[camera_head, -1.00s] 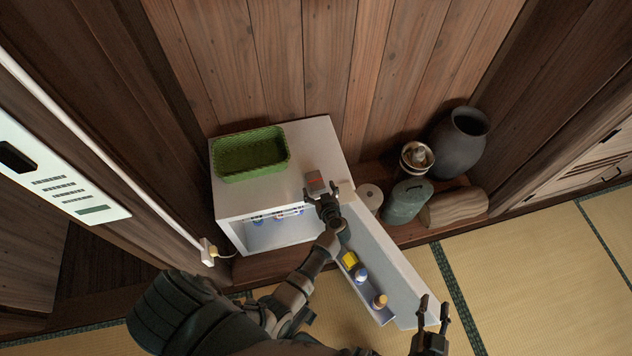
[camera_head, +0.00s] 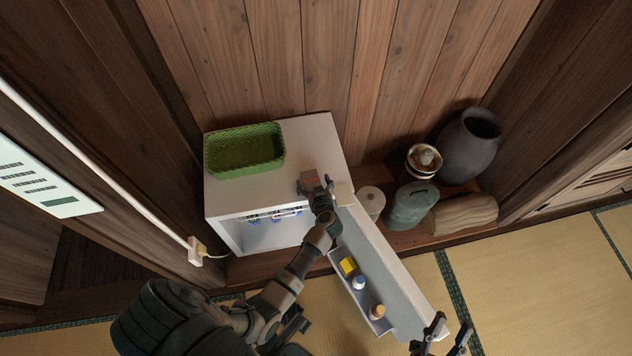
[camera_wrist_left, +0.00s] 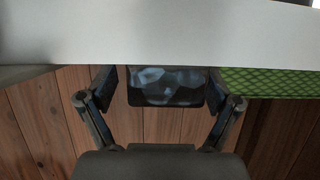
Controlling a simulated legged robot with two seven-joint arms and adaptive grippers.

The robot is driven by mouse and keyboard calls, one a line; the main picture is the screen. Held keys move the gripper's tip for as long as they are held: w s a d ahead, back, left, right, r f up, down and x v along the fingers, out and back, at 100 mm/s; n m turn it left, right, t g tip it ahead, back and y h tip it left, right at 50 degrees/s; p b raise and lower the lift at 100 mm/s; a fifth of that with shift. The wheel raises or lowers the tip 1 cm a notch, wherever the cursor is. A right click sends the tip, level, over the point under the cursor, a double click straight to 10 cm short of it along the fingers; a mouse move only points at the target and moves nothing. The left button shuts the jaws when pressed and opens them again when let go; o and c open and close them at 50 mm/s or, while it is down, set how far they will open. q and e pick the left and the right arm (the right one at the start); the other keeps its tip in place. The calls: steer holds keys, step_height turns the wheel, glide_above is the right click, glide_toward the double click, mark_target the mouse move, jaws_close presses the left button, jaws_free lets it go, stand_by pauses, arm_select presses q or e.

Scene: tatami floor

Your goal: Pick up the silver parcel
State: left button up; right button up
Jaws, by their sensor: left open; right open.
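The silver parcel (camera_head: 311,176) stands on top of the white fridge (camera_head: 300,135), near its front right corner. In the head view it is mostly hidden by my left gripper (camera_head: 316,186), which is right over it. In the left wrist view the parcel (camera_wrist_left: 165,87) looks dark with pale bluish shiny patches. It sits between the two spread fingers, with a small gap on each side. My left gripper is open and does not grip it. My right gripper (camera_head: 437,335) is open and empty at the lower right, away from the parcel.
A green basket (camera_head: 245,165) stands on the fridge top, left of the parcel.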

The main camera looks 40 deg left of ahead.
arm_select(q)
steer(key=shift+a, duration=0.35)
steer(key=shift+a+f, duration=0.1)
steer(key=shift+a, duration=0.05)
steer(key=shift+c, duration=0.9)
steer(key=shift+a, duration=0.1)
steer(key=c, duration=1.1)
steer(key=shift+d, duration=0.4)
steer(key=shift+c, duration=0.2)
arm_select(e)
steer(key=shift+a+r, duration=0.15)
arm_select(q)
steer(key=shift+a, duration=0.1)
